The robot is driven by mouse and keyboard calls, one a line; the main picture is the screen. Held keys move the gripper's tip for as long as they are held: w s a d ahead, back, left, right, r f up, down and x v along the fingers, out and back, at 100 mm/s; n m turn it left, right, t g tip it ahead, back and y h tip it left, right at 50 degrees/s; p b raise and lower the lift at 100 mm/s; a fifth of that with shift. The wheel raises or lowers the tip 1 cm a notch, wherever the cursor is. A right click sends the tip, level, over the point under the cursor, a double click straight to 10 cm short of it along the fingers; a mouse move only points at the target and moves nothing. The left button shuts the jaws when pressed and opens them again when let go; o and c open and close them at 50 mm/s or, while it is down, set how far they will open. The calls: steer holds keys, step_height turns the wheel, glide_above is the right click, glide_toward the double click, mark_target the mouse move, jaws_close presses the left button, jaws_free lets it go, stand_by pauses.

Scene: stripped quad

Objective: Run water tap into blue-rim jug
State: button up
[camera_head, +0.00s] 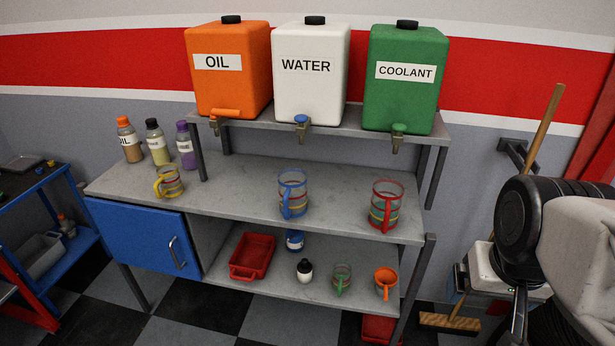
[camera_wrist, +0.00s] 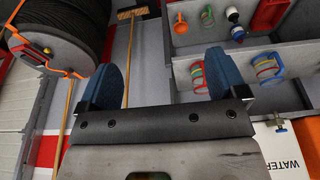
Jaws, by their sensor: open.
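The white WATER tank (camera_head: 312,80) stands in the middle of the upper shelf. Its tap (camera_head: 301,121) has a blue handle and hangs over the shelf's front edge; the tap also shows in the wrist view (camera_wrist: 281,126). The clear blue-rim jug (camera_head: 294,194), with a blue handle, stands upright on the counter below the tap. I cannot tell whether it is exactly under the spout. It also shows in the wrist view (camera_wrist: 266,67). My gripper (camera_wrist: 164,78) is open and empty, with blue fingertips apart, away from tap and jug. Its fingers do not show clearly in the head view.
The OIL tank (camera_head: 230,90) and COOLANT tank (camera_head: 405,100) flank the water tank. A yellow-rim jug (camera_head: 169,181) and red-rim jug (camera_head: 386,206) stand on the counter. A broom (camera_head: 535,150) leans at right. Counter space between the jugs is clear.

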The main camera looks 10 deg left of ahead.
steer(key=shift+w+r, duration=0.15)
steer(key=shift+w, duration=0.05)
steer(key=c, duration=0.5)
steer(key=shift+w+a+r, duration=0.15)
steer(key=shift+w+r, duration=0.1)
steer(key=shift+w, duration=0.05)
steer(key=shift+c, duration=1.2)
steer(key=w+r, duration=0.1)
steer(key=w+a+r, duration=0.1)
steer(key=w, duration=0.1)
steer(key=w+r, duration=0.1)
steer(key=shift+w+a+r, duration=0.25)
steer(key=shift+w+r, duration=0.05)
steer(key=shift+w, duration=0.05)
jaws_close()
steer(key=w+a+r+g, duration=0.1)
steer(key=w+a+r, duration=0.5)
steer(key=w, duration=0.4)
steer(key=w+a+r, duration=0.5)
steer(key=w, duration=0.5)
steer(key=w+a+r, duration=0.2)
steer(key=w+a, duration=0.8)
steer(key=a, duration=0.2)
steer(key=w+a+r+g, duration=0.1)
steer(key=w+a+r, duration=0.2)
steer(key=w+a, duration=0.6)
steer(key=a, duration=0.3)
steer(key=shift+w+a+g, duration=0.3)
steer(key=shift+w, duration=0.05)
